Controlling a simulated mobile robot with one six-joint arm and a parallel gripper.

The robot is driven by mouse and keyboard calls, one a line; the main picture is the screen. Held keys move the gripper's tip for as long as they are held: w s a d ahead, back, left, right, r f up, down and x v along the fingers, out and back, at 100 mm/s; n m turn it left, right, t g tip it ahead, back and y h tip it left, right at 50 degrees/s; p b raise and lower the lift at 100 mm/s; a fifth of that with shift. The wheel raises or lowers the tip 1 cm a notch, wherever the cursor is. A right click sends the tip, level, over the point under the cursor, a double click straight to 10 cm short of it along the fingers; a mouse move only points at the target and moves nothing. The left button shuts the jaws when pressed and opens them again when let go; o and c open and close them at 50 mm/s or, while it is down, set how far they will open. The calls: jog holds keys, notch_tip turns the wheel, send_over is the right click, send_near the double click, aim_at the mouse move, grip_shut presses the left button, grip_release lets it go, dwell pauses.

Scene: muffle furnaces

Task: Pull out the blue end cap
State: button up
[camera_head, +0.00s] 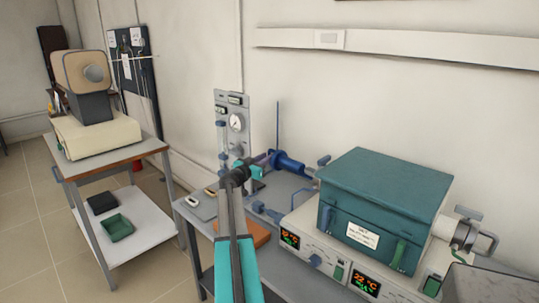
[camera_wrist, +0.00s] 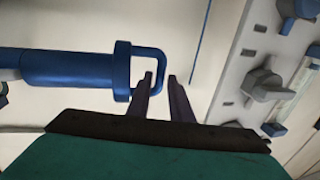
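The blue end cap (camera_wrist: 122,70) has a round flange and a squared loop handle (camera_wrist: 147,47), left of centre in the wrist view. It sits on the end of a blue horizontal tube (camera_wrist: 65,68). My gripper (camera_wrist: 160,77) is open, with its two dark fingers pointing up at the handle. The handle's outer bar appears between the fingertips; I cannot tell whether they touch it. In the head view the blue tube (camera_head: 289,162) lies near the wall, with my gripper (camera_head: 267,158) at its left end. The cap there is largely hidden by my wrist.
A gauge panel (camera_head: 236,125) stands behind my gripper. The teal furnace (camera_head: 385,195) sits on a control unit (camera_head: 330,262) to the right. An orange block (camera_head: 262,234) lies on the bench below my arm. A cart (camera_head: 110,160) stands on the left.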

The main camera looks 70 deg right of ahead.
aim_at(269, 153)
jog(key=shift+s+d+p, duration=0.15)
jog(key=shift+d+p, duration=0.1)
jog(key=shift+d, duration=0.65)
jog(key=shift+s+d+p, duration=0.15)
jog(key=shift+d+p, duration=0.05)
jog(key=shift+d, duration=0.65)
grip_shut()
